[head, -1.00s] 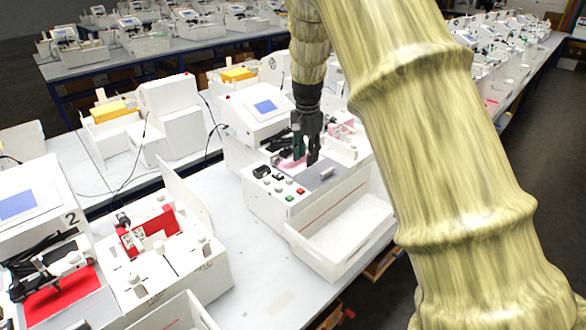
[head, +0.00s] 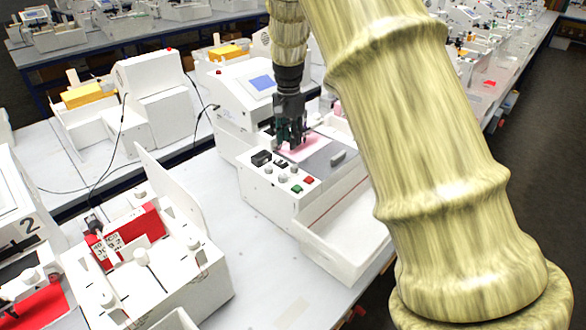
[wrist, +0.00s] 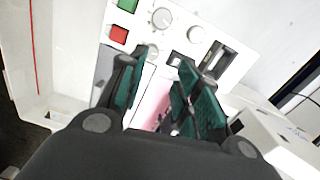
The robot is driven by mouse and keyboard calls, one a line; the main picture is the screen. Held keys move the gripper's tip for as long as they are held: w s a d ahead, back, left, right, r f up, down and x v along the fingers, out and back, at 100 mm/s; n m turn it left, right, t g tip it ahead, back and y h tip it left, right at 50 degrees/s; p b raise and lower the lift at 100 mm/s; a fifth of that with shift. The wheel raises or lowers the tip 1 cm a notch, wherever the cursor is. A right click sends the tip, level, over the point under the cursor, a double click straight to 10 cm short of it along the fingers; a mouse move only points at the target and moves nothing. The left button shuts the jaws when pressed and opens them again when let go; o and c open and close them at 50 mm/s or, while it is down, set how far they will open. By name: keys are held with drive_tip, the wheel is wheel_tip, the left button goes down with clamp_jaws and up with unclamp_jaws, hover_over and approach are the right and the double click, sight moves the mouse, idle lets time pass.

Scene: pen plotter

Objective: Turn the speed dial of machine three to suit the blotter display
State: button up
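The white plotter (head: 330,215) in the middle of the head view shows no number that I can read. Its front panel has a dial with marks around it (head: 283,179), a plain knob (head: 268,170) and another knob (head: 294,170). The marked dial (wrist: 162,18) is at the top of the wrist view, its setting unreadable. A small dark display (head: 281,163) and a larger black part (head: 261,158) sit behind the knobs. My gripper (head: 291,146) is over the pink sheet behind the panel. In the wrist view its fingers (wrist: 160,80) are apart with nothing between them.
A green button (head: 297,188) and a red button (head: 309,180) are beside the dials. The plotter has a blue screen (head: 262,82) at its back and a white tray (head: 350,240) in front. Machine 2 with a red block (head: 130,235) stands left. Bare table lies between them.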

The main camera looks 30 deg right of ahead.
sight(295, 167)
drive_tip(key=f+p, duration=0.1)
drive_tip(key=f, duration=0.2)
drive_tip(key=d+f+p, duration=0.1)
drive_tip(key=f, duration=0.3)
drive_tip(key=s+f+p, duration=0.1)
drive_tip(key=f, duration=0.2)
drive_tip(key=shift+d+f, duration=0.2)
drive_tip(key=shift+d, duration=0.1)
drive_tip(key=shift+s+a, duration=0.1)
